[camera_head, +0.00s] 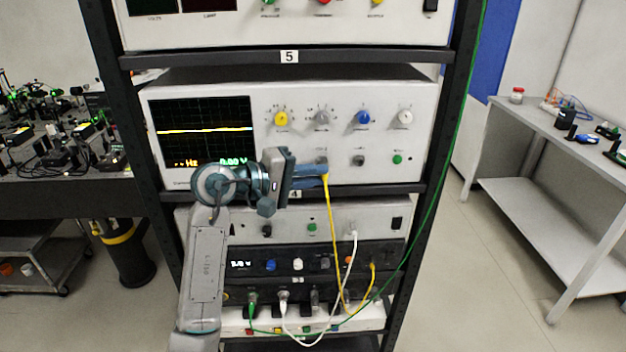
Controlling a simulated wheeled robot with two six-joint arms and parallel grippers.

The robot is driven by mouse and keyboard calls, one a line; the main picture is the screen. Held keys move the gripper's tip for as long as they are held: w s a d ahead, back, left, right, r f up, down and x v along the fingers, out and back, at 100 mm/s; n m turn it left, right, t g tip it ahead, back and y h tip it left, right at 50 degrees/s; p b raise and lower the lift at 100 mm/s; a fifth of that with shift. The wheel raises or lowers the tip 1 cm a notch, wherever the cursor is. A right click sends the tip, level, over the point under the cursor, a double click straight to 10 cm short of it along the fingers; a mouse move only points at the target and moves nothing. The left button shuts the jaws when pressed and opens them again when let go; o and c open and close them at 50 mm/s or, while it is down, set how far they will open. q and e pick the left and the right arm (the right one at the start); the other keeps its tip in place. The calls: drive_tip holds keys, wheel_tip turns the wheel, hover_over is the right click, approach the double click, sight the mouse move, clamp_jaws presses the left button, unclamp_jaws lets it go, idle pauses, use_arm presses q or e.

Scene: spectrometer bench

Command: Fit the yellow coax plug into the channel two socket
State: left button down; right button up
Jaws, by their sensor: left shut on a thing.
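My left gripper (312,174) reaches in from the left in front of the oscilloscope (380,100), its fingers pointing right. It is shut on the yellow coax plug (325,176), which is mostly hidden by the fingers; the yellow cable (334,235) hangs down from it. The fingertips are at the lower middle of the front panel, over a spot where a socket may be. I cannot tell whether the plug touches a socket. A grey socket (358,160) shows to the right of the fingertips. The socket labels are too small to read. My right gripper is not in view.
A green connector (397,159) is right of the grey socket, with several knobs above. A shelf edge (375,191) runs just below. White (352,260) and green (432,190) cables hang by the lower units. Side benches stand clear of the rack.

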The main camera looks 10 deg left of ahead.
use_arm(q)
drive_tip(key=shift+w+a, duration=0.1)
drive_tip(key=shift+w, duration=0.2)
drive_tip(key=c, duration=1.3)
unclamp_jaws()
drive_tip(key=shift+c, duration=0.2)
drive_tip(key=b+v, duration=0.5)
drive_tip(key=v, duration=0.6)
drive_tip(key=shift+w, duration=0.1)
